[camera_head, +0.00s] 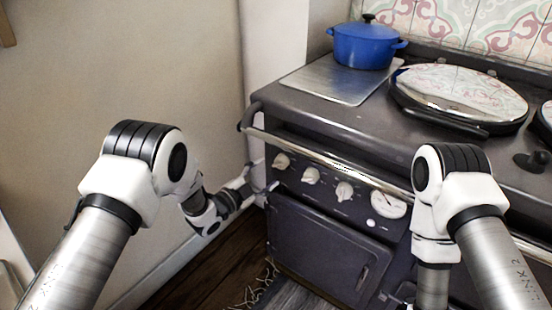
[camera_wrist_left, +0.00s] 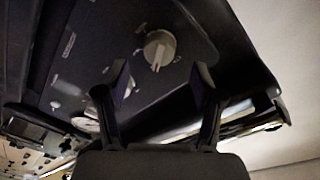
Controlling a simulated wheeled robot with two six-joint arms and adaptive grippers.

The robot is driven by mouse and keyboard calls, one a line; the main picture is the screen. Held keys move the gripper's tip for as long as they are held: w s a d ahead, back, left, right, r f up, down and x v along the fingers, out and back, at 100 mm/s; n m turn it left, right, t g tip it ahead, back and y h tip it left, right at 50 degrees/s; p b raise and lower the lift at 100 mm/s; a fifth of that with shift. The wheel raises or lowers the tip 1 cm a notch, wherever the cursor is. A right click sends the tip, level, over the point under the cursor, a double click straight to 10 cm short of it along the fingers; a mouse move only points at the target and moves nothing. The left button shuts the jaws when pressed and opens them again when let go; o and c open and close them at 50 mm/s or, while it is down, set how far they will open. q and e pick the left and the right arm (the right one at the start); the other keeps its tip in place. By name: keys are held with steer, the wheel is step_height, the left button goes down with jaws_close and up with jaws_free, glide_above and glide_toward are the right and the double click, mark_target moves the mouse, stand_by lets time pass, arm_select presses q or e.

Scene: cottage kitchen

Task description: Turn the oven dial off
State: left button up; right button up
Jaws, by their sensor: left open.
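The oven front (camera_head: 325,185) carries a row of cream dials. The leftmost dial (camera_head: 281,160) is closest to my left gripper (camera_head: 262,178), which is at the oven's left front corner. In the left wrist view, a round cream dial (camera_wrist_left: 159,48) with a raised grip and a red mark lies ahead of my left gripper (camera_wrist_left: 160,78). The fingers are open and apart, with nothing between them. The middle dial (camera_head: 311,175) and right dial (camera_head: 344,191) are clear of the gripper. My right gripper (camera_head: 392,296) is low at the bottom edge, mostly hidden.
A metal rail (camera_head: 325,157) runs across the oven front above the dials. A round gauge (camera_head: 388,204) sits right of them. A blue pot (camera_head: 365,46) and a round hob lid (camera_head: 460,92) are on top. The wall (camera_head: 150,70) is close on the left.

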mark_target(276, 167)
arm_select(q)
steer(key=x, duration=0.5)
steer(key=shift+w+f, duration=0.15)
steer(key=shift+d, duration=0.1)
steer(key=c, duration=1.1)
steer(key=shift+c, duration=0.2)
steer(key=shift+n, duration=0.3)
steer(key=n, duration=0.6)
steer(key=shift+t, duration=0.3)
steer(key=n, duration=0.5)
steer(key=shift+n+t+p, duration=0.3)
steer(key=shift+n+p, duration=0.05)
steer(key=shift+n, duration=0.05)
